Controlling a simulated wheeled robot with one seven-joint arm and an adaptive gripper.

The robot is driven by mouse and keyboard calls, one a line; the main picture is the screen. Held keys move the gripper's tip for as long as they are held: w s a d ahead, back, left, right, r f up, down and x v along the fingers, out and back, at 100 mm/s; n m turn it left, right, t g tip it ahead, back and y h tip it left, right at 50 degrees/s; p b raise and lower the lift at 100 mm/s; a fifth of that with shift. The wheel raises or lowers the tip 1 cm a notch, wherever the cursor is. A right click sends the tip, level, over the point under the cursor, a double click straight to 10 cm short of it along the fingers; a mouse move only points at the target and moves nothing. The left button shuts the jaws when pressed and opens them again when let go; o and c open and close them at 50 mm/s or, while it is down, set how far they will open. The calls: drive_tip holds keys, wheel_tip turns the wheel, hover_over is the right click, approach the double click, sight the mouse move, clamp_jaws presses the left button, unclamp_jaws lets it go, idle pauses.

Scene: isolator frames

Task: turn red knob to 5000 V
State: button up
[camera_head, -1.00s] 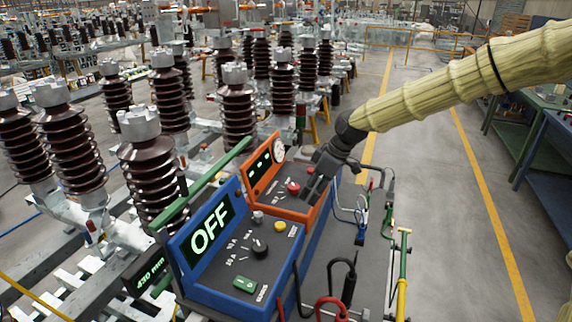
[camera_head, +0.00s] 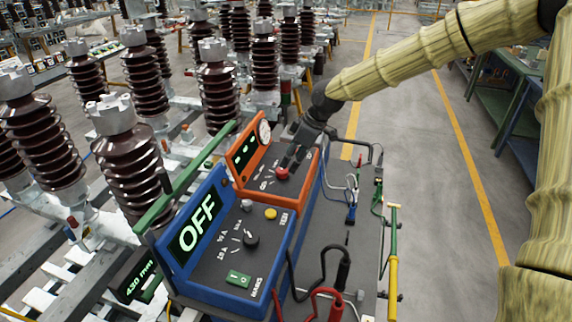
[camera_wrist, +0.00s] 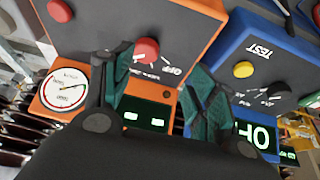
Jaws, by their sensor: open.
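The red knob (camera_head: 281,173) sits on the sloped dark panel of the orange box (camera_head: 235,180). In the wrist view the red knob (camera_wrist: 146,50) shows with white marks and the word OFF on its right. My gripper (camera_head: 290,160) is over the orange box, close to the knob. In the wrist view my gripper (camera_wrist: 165,60) is open, one finger on each side of the knob, which lies between and beyond the fingertips. I cannot tell whether either finger touches it. The orange box's display (camera_wrist: 145,113) shows short green bars, and a round gauge (camera_wrist: 65,88) is beside it.
A blue box (camera_head: 215,280) with an OFF display, black knob (camera_head: 251,241) and yellow button (camera_head: 271,214) stands in front of the orange box. Cables and clips (camera_head: 352,205) hang at the right. Brown insulators (camera_head: 130,160) stand at the left. The floor aisle at the right is clear.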

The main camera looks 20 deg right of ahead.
sight(282, 169)
drive_tip(key=w+f, duration=0.3)
drive_tip(key=w+a+f+p, duration=0.1)
drive_tip(key=w+f, duration=0.1)
drive_tip(key=f, duration=0.1)
drive_tip(key=shift+w+a+f, duration=0.2)
drive_tip(key=shift+w+f, duration=0.05)
drive_tip(key=shift+w, duration=0.15)
drive_tip(key=shift+a+f, duration=0.1)
drive_tip(key=shift+f, duration=0.1)
drive_tip(key=shift+s, duration=0.35)
drive_tip(key=shift+s+a+r+p, duration=0.1)
drive_tip(key=shift+s+r+p, duration=0.2)
drive_tip(key=shift+s, duration=0.55)
drive_tip(key=shift+s+r, duration=0.25)
drive_tip(key=shift+w+f, duration=0.85)
drive_tip(key=shift+w, duration=0.2)
drive_tip(key=c, duration=0.7)
drive_tip(key=shift+s+r, duration=0.25)
drive_tip(key=shift+s, duration=0.05)
drive_tip(key=c, duration=0.3)
drive_tip(key=shift+s+r, duration=0.1)
drive_tip(key=shift+c, duration=0.2)
drive_tip(key=shift+o, duration=0.2)
